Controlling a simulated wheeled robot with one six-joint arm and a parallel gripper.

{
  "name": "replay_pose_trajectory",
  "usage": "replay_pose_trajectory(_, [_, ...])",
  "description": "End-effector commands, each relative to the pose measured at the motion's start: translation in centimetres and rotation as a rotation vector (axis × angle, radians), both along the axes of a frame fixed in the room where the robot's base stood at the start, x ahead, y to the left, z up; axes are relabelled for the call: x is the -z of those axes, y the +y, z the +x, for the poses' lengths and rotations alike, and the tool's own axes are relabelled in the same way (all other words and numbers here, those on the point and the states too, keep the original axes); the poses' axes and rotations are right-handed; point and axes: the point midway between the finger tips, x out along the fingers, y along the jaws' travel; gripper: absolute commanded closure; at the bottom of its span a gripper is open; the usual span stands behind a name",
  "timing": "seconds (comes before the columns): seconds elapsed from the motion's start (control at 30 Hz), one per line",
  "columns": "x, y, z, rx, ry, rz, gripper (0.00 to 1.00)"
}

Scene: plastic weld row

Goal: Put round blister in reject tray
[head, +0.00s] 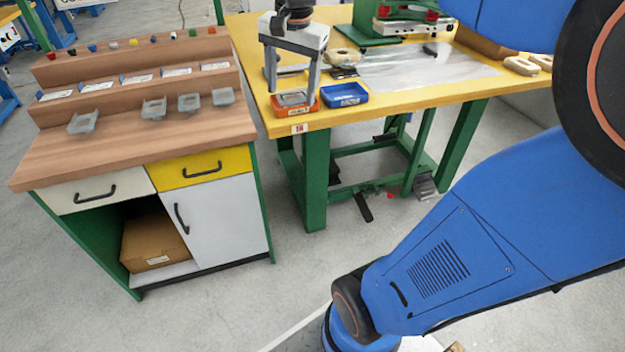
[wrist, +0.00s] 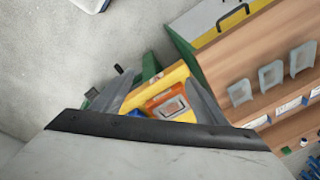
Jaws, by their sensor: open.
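My gripper (head: 291,88) is open, pointing down over the front left corner of the yellow table, above an orange tray (head: 312,108). In the wrist view the orange tray (wrist: 153,103) lies between my two spread fingers (wrist: 155,100). Something greyish and clear (wrist: 171,107) is inside the tray; I cannot tell its exact shape or whether it is the round blister. My fingers hold nothing that I can see. Several clear blisters stand on the wooden bench at left, among them one at its left end (head: 83,122). No label tells which tray is for rejects.
A blue tray (head: 345,96) sits right beside the orange one. A clear sheet (head: 430,72), cream-coloured parts (head: 521,66) and a green press (head: 378,24) are on the yellow table (head: 400,93).

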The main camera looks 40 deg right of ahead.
Motion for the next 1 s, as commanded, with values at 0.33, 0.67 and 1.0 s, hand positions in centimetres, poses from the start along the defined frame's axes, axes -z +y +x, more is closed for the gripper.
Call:
replay_pose_trajectory(0.33, [6.3, 4.0, -9.9, -0.550, -0.113, -0.131, 0.34])
replay_pose_trajectory(0.67, [12.2, 5.7, -15.8, -0.935, -0.186, -0.256, 0.34])
replay_pose_trajectory(1.0, [13.1, 5.9, -16.5, -0.993, -0.197, -0.278, 0.34])
